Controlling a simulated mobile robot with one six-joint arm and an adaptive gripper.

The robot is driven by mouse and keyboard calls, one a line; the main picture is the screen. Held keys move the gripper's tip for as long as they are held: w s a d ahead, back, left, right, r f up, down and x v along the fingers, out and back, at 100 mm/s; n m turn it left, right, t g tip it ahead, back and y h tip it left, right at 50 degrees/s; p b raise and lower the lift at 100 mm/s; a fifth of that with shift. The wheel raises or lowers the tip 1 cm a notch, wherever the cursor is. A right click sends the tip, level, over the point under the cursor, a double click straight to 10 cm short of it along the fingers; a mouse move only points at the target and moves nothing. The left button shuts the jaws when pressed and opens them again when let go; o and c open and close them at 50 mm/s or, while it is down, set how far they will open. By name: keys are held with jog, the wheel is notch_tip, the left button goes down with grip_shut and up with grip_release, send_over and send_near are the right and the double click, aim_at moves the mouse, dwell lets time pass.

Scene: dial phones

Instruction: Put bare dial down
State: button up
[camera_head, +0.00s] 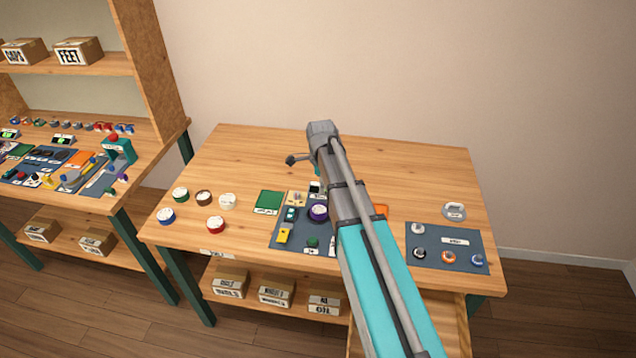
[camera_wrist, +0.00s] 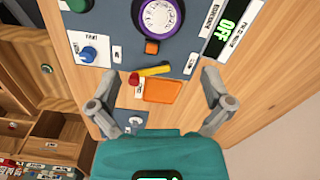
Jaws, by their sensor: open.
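In the wrist view my gripper (camera_wrist: 152,98) is open, with its fingers apart and nothing seen held between them. A flat orange square (camera_wrist: 166,90) lies on the wood between the fingers and looks bare. A purple unit with a white dial face (camera_wrist: 160,18) sits on the dark mat past the fingertips; it also shows in the head view (camera_head: 317,212), beside my arm. I cannot tell which piece is the bare dial.
Green, brown, white, blue and red round dials (camera_head: 216,225) stand at the table's left. A right mat (camera_head: 445,264) bears several more round pieces, with a grey-white one (camera_head: 454,211) just behind it. A yellow-handled tool (camera_wrist: 153,71) lies near the orange square. The back of the table is clear.

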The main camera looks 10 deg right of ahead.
jog(key=s+a+n, duration=0.1)
jog(key=s+n, duration=1.8)
jog(key=s, duration=0.1)
jog(key=shift+s+a+n, duration=0.15)
jog(key=shift+s+n, duration=0.05)
jog(key=shift+n, duration=0.1)
dwell(0.4)
